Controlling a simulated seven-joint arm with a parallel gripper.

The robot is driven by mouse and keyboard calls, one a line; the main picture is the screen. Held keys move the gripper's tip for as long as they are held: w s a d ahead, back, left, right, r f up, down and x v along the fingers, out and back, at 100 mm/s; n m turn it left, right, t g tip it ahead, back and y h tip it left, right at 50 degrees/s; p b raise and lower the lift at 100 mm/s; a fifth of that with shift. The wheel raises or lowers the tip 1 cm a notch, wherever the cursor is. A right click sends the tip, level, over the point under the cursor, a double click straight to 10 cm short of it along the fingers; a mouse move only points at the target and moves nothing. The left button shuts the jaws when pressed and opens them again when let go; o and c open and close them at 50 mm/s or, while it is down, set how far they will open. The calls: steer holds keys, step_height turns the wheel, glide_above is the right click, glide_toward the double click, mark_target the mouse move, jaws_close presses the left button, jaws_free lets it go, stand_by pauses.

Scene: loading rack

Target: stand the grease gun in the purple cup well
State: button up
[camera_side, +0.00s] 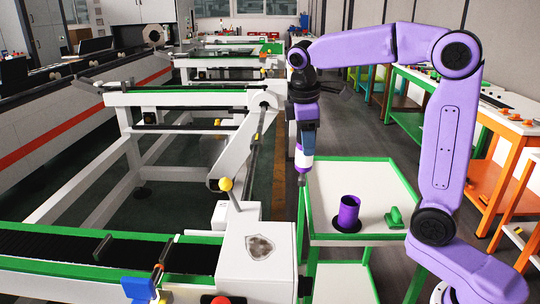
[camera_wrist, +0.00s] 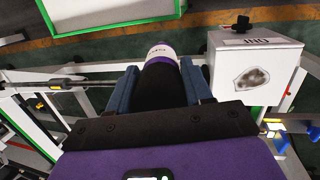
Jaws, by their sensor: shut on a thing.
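My gripper (camera_side: 307,128) is shut on the grease gun (camera_side: 304,158), which hangs roughly upright with its white and purple lower part and narrow tip pointing down. In the wrist view the dark body of the grease gun (camera_wrist: 161,60) sits between the blue fingers of my gripper (camera_wrist: 160,85). The purple cup well (camera_side: 348,213) stands open end up on a dark round base on the green-edged white table. The grease gun is above and to the left of the cup well in the side view, apart from it, near the table's left edge. The cup well is not recognisable in the wrist view.
A green object (camera_side: 394,217) sits on the table (camera_side: 365,180) just right of the cup. A white box (camera_side: 258,248) with a dark patch and a lever with a yellow knob (camera_side: 226,185) stand to the left. Table space behind the cup is clear.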

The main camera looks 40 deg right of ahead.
steer(key=s+d+g+y, duration=0.1)
steer(key=s+d, duration=0.2)
steer(key=d, duration=0.5)
steer(key=s+d, duration=0.2)
steer(key=d, duration=0.6)
steer(key=shift+n, duration=0.3)
step_height(320, 180, down, 5)
steer(key=shift+s+d, duration=0.1)
steer(key=shift+d, duration=0.05)
steer(key=shift+f, duration=0.1)
step_height(320, 180, down, 11)
steer(key=shift+f, duration=0.4)
stand_by(0.9)
steer(key=o, duration=1.1)
steer(key=shift+r, duration=0.1)
